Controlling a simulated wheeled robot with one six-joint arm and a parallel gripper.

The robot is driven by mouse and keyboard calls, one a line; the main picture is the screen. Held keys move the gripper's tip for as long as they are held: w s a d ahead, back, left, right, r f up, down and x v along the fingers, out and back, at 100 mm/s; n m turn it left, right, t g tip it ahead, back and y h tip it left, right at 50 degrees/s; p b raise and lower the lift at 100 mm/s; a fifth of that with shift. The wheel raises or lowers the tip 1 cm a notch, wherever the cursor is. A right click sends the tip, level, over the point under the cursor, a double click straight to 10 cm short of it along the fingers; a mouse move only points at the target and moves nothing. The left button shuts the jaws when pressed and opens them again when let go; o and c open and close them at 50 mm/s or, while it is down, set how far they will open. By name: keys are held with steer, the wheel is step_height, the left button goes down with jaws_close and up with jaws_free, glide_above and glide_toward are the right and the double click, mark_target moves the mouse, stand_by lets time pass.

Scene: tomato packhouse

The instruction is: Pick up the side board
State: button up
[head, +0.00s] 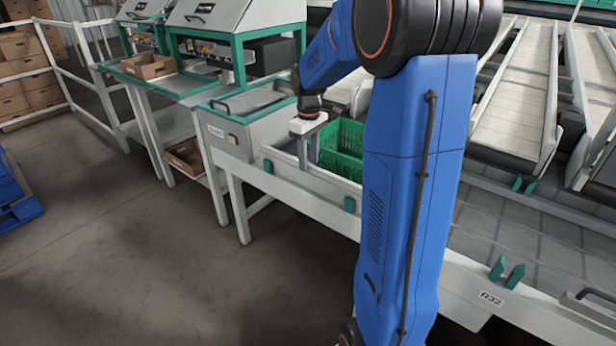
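The side board (331,184) is a long pale grey-white board. It stands upright along the front edge of the conveyor, between two green clips (349,204) (268,166). My gripper (307,162) points down at the left half of the board, with its grey fingers at the board's top edge. The fingers look slightly apart, one nearer and one farther. The picture is too small to tell whether they press on the board. My blue arm hides the board's right end.
A green crate (340,140) stands on the conveyor close behind the board. A grey machine (238,118) is at the left. Empty green clips (506,272) stand on the frame at the right. The floor (120,230) in front is clear.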

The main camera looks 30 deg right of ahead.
mark_target(308, 188)
steer(key=shift+s+a+f, duration=0.1)
steer(key=shift+f, duration=1.55)
steer(key=shift+s+a+f, duration=0.1)
steer(key=shift+f, duration=1.5)
jaws_close()
